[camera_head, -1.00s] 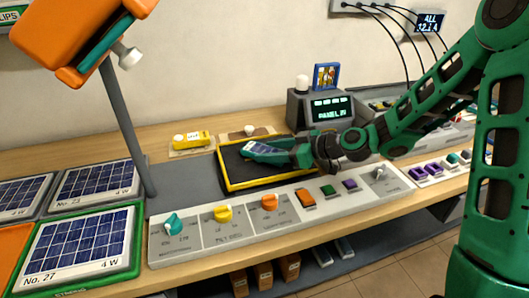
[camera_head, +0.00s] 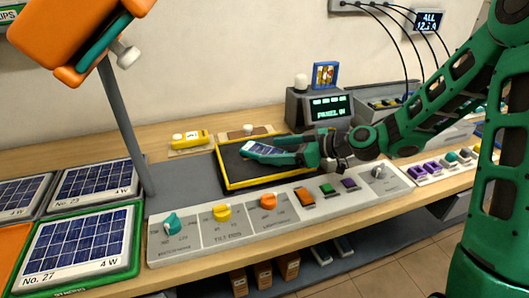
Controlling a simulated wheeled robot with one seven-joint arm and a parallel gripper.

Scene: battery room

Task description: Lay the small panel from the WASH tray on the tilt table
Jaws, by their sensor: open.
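The tilt table (camera_head: 232,183) is a black bed in a yellow frame behind the control strip. A small blue panel with a pale edge (camera_head: 262,149) is over its back part, at the tips of my gripper (camera_head: 276,153). My green gripper reaches in from the right, low over the bed, with its jaws open. The fingers partly hide the panel, and I cannot tell exactly how it rests on the bed. No tray marked WASH can be made out; a green tray (camera_head: 137,240) at the left holds a larger panel marked No. 27 (camera_head: 80,246).
A control strip with teal, yellow and orange knobs (camera_head: 268,202) runs along the front. A grey post (camera_head: 126,130) carries an orange lamp (camera_head: 75,35) at the left. A display box (camera_head: 325,108) stands behind. A yellow tool (camera_head: 190,138) lies at the back left.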

